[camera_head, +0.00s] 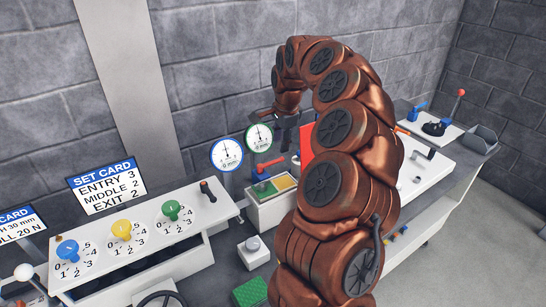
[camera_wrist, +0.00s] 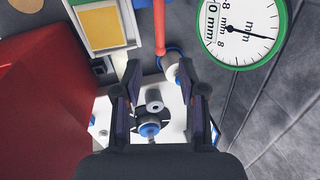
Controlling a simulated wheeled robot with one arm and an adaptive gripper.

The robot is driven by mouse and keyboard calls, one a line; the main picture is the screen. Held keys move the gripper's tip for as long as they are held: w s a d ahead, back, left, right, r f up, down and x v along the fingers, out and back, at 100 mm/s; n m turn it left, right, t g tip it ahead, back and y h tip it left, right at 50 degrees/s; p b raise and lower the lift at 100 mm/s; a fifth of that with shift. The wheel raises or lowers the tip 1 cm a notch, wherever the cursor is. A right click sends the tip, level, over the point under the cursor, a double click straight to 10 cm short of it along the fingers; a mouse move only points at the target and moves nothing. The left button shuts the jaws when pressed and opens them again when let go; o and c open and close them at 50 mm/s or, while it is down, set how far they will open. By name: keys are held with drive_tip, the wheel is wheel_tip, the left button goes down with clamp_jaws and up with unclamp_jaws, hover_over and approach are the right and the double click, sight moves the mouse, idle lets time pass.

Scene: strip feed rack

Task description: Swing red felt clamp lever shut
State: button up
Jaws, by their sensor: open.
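A red lever (camera_head: 270,163) with a blue base stands on a white box with green and yellow pads in the head view. In the wrist view a red rod (camera_wrist: 159,28) runs down to a blue-and-white pivot (camera_wrist: 172,65); it looks like a lever arm, but I cannot tell whether it is the same one. My gripper (camera_head: 287,137) hangs above and behind the box, partly hidden by my arm. In the wrist view my gripper (camera_wrist: 159,75) is open with nothing between its fingers. The pivot lies just beyond the right fingertip; contact is unclear.
A red panel (camera_head: 306,145) stands beside my gripper and fills the left of the wrist view (camera_wrist: 45,105). A green-rimmed gauge (camera_head: 259,138) and a blue-rimmed gauge (camera_head: 227,154) stand left of it. A white panel with coloured knobs (camera_head: 197,230) is at left.

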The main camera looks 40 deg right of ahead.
sight(279, 159)
drive_tip(key=shift+w+d+f+p, duration=0.1)
drive_tip(key=shift+w+f+p, duration=0.25)
drive_tip(key=shift+f, duration=0.9)
drive_tip(key=shift+w+f+p, duration=0.15)
drive_tip(key=shift+f+p, duration=0.45)
drive_tip(key=shift+f, duration=0.7)
drive_tip(key=shift+w+d+f+p, duration=0.1)
drive_tip(key=shift+w+f+p, duration=0.25)
drive_tip(key=shift+f, duration=0.9)
drive_tip(key=shift+s, duration=0.1)
clamp_jaws()
drive_tip(key=shift+d, duration=0.1)
drive_tip(key=shift+f, duration=0.1)
